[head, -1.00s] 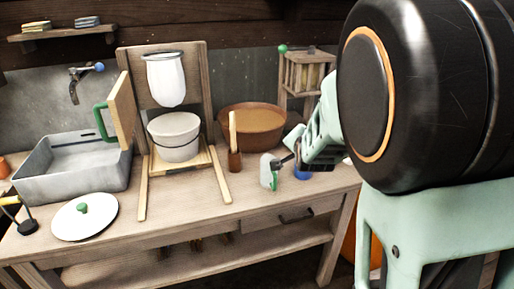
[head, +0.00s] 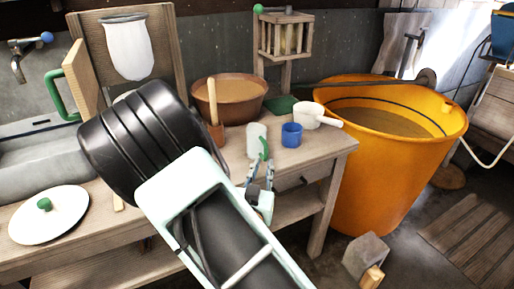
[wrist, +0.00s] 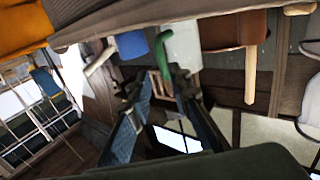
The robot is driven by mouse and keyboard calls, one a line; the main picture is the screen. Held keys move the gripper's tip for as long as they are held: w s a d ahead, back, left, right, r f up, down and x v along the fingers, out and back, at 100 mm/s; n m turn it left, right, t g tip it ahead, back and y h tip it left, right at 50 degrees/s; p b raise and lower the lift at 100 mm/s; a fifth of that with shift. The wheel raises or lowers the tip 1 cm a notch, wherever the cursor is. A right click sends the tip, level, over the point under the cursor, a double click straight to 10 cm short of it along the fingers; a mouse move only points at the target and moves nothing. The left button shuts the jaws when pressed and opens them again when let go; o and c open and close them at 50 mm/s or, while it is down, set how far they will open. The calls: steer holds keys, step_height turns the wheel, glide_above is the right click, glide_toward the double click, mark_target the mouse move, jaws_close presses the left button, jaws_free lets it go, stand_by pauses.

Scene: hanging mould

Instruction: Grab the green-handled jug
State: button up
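The green-handled jug (head: 253,136) is a small white jug standing upright near the front right of the wooden bench. Its green handle (head: 265,149) faces the front. My gripper (head: 260,173) is in front of the jug, its two fingers apart and pointing towards it, with nothing between them. In the wrist view, which is turned over, the jug (wrist: 184,48) and its handle stand just beyond the open fingers (wrist: 160,82). I cannot tell whether a fingertip touches the handle.
A blue cup (head: 291,135) and a white dipper (head: 308,114) stand close right of the jug. A wooden paddle (head: 213,104) and brown basin (head: 245,101) are to its left and behind. A large orange tub (head: 389,170) stands right of the bench.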

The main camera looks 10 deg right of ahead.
mark_target(265, 156)
steer(key=x, duration=0.5)
steer(key=f+x, duration=0.1)
steer(key=x, duration=0.1)
steer(key=shift+w+b, duration=0.3)
steer(key=shift+w, duration=0.1)
steer(key=shift+a, duration=0.1)
steer(key=shift+c, duration=0.3)
jaws_close()
